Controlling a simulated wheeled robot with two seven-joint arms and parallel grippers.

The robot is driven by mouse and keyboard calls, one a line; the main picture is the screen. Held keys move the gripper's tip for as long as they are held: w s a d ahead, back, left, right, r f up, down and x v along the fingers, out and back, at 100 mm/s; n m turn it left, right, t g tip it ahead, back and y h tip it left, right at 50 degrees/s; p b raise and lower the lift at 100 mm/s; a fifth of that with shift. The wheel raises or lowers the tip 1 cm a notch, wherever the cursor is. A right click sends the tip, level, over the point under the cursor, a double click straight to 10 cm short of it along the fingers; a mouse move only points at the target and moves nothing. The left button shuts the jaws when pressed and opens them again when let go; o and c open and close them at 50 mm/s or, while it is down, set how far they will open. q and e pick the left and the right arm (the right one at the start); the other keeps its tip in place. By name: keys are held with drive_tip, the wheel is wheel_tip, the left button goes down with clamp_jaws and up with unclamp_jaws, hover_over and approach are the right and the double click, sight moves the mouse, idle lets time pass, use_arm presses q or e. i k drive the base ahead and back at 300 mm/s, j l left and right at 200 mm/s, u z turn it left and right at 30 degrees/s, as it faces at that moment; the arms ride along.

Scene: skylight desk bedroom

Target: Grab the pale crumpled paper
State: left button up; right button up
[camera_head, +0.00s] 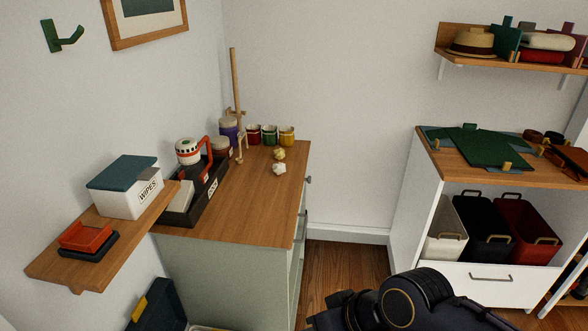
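The pale crumpled paper (279,168) is a small whitish ball. It lies on the wooden top of the green cabinet (238,212), near its right edge. A yellowish crumpled ball (279,154) lies just behind it. A dark arm link of mine shows at the bottom centre right, well below and to the right of the cabinet top. No gripper fingers can be made out in the picture, and nothing touches the pale paper.
A black caddy (208,189) stands left of the paper. Several coloured cups (270,134) and an upright wooden stick (235,88) stand behind. A wall shelf (115,235) with a wipes box (124,187) is at the left. The cabinet top's front is clear.

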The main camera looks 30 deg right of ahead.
sight(278, 168)
drive_tip(key=l+u, duration=0.2)
drive_tip(key=l, duration=0.25)
drive_tip(key=k+l+u, duration=0.15)
drive_tip(key=l, duration=0.25)
drive_tip(key=l+u, duration=0.2)
drive_tip(key=l, duration=0.2)
drive_tip(key=k+l+u, duration=0.15)
drive_tip(key=l, duration=0.25)
drive_tip(key=i+l+u, duration=0.15)
drive_tip(key=l+u, duration=0.2)
drive_tip(key=l, duration=0.35)
drive_tip(key=l+u, duration=0.3)
drive_tip(key=l, duration=0.4)
drive_tip(key=i+l+u, duration=0.1)
drive_tip(key=l, duration=0.2)
drive_tip(key=i+l, duration=0.2)
drive_tip(key=i+l+u, duration=0.15)
drive_tip(key=l, duration=0.25)
